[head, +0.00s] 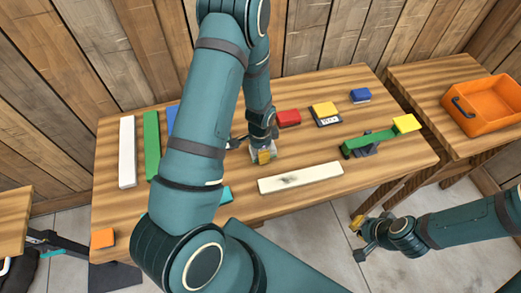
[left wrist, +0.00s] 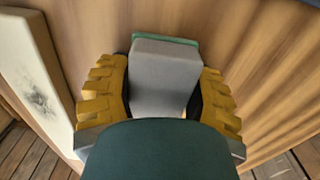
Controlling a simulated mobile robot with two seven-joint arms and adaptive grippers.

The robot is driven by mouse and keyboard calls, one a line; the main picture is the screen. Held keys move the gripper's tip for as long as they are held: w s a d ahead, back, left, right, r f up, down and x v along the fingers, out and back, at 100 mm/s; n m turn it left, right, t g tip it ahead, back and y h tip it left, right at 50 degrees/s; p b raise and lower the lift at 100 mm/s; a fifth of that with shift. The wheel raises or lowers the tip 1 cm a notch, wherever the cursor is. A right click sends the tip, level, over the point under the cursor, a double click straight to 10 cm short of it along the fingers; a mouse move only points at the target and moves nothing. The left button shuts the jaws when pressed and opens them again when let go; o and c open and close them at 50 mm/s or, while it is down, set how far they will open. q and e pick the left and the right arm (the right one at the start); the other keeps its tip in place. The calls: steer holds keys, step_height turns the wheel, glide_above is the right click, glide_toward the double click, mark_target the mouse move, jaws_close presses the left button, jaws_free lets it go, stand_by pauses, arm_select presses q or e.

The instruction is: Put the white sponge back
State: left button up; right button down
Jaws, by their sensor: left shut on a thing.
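My left gripper (head: 263,156) is low over the middle of the wooden table, shut on a pale grey-white block, the white sponge (left wrist: 165,75). In the left wrist view the yellow fingers of the left gripper (left wrist: 160,95) stand on both sides of the sponge. A green strip (left wrist: 165,39) shows along its far edge; I cannot tell whether it belongs to the sponge. In the head view the sponge is mostly hidden by the gripper. My right gripper (head: 358,229) is off the table's front edge at the right, holding nothing visible; its opening is unclear.
A smudged white board (head: 300,179) lies in front of the left gripper. A green bar with a yellow block (head: 404,123) is at right. An orange crate (head: 485,105) sits on the side table.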

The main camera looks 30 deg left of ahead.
arm_select(q)
steer(key=shift+f, duration=0.1)
steer(key=o, duration=1)
steer(key=shift+o, duration=0.2)
steer(key=shift+r, duration=0.2)
step_height(320, 180, up, 12)
steer(key=p, duration=0.1)
